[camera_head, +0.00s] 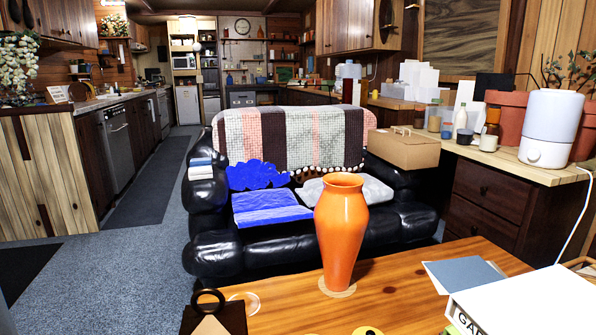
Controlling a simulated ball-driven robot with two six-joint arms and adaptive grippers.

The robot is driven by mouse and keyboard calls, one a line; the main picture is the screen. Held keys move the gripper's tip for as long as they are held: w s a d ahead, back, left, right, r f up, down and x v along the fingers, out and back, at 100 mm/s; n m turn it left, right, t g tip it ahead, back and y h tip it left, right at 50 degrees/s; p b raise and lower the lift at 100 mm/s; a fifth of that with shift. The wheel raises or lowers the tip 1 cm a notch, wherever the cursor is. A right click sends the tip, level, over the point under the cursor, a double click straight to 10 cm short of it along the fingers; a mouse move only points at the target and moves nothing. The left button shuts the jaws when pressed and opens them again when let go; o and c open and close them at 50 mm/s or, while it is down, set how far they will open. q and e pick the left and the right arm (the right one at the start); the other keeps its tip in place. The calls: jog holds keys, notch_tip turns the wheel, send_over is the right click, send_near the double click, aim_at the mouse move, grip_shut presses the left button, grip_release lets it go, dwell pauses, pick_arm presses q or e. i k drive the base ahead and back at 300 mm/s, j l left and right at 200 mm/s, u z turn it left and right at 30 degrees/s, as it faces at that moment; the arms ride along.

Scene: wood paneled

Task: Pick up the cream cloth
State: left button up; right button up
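A pale grey-white folded cloth (374,191) lies on the right part of the black sofa seat, partly hidden behind an orange vase. I cannot tell whether it is the cream cloth. A throw (242,138) with cream, pink and dark stripes hangs over the sofa's backrest. A bright blue folded cloth (268,208) lies on the left part of the seat, with a crumpled blue piece (256,175) behind it. Neither of my grippers shows in the head view.
The orange vase (341,230) stands on a wooden table (390,300) in front of the black sofa (215,250). A cardboard box (403,149) sits on the sofa's right side. A white box (530,305) fills the table's right corner. Carpet (120,275) to the left is clear.

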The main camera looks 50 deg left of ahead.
aim_at(204, 173)
jog(key=k+j, duration=0.2)
jog(key=j, duration=0.15)
jog(key=k+j+u, duration=0.1)
jog(key=j, duration=0.25)
jog(key=k+j+u, duration=0.1)
jog(key=k+j, duration=0.35)
jog(key=j, duration=0.3)
jog(key=u, duration=1.55)
jog(key=z, duration=1.4)
jog(key=u, duration=1.4)
jog(key=z, duration=0.15)
